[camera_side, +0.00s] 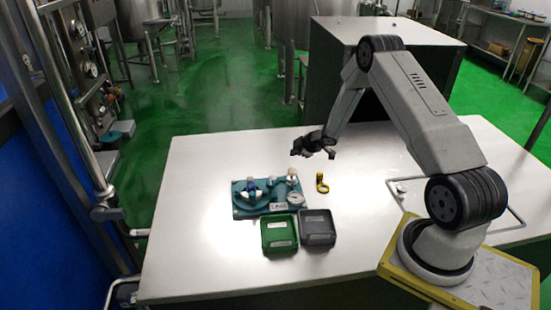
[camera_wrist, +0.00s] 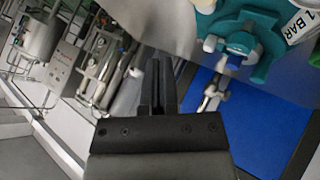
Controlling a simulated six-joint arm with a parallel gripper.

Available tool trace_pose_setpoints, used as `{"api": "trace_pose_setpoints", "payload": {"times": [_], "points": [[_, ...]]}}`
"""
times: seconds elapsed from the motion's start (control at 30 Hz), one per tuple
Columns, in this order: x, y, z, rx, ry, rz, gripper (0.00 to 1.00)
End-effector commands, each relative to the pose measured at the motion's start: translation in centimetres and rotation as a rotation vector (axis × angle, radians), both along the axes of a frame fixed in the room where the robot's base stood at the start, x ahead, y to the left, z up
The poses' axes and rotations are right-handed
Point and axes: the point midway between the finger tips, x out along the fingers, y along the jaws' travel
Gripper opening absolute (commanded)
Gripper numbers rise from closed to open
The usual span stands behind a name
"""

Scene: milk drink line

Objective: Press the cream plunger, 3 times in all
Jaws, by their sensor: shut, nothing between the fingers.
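The teal unit (camera_side: 240,208) stands on the white table in the side view. A small cream-coloured knob, which looks like the cream plunger (camera_side: 292,173), stands at its back right. My gripper (camera_side: 296,152) is above and behind the unit, apart from the knob. In the wrist view my gripper (camera_wrist: 158,68) has its fingers together with nothing between them. Part of the teal unit (camera_wrist: 267,30) shows at the upper right there, with a blue-and-white piece on it. A pale part at the top edge is cut off, and I cannot tell whether it is the plunger.
A dial gauge (camera_side: 295,198) sits on the unit's right side. A green tray (camera_side: 280,248) and a grey tray (camera_side: 318,240) stand in front. A yellow ring-shaped piece (camera_side: 322,186) is to the right. The table's left part is clear.

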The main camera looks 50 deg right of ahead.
Motion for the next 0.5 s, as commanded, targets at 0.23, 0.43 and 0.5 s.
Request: {"api": "trace_pose_setpoints", "payload": {"times": [0.23,0.43,0.5], "points": [[0.0,0.0,0.1,0.000,0.000,0.000,0.00],[0.1,0.0,1.4,-0.002,-0.002,0.001,0.00],[0.1,0.0,2.1,0.000,-0.002,0.001,0.00]]}}
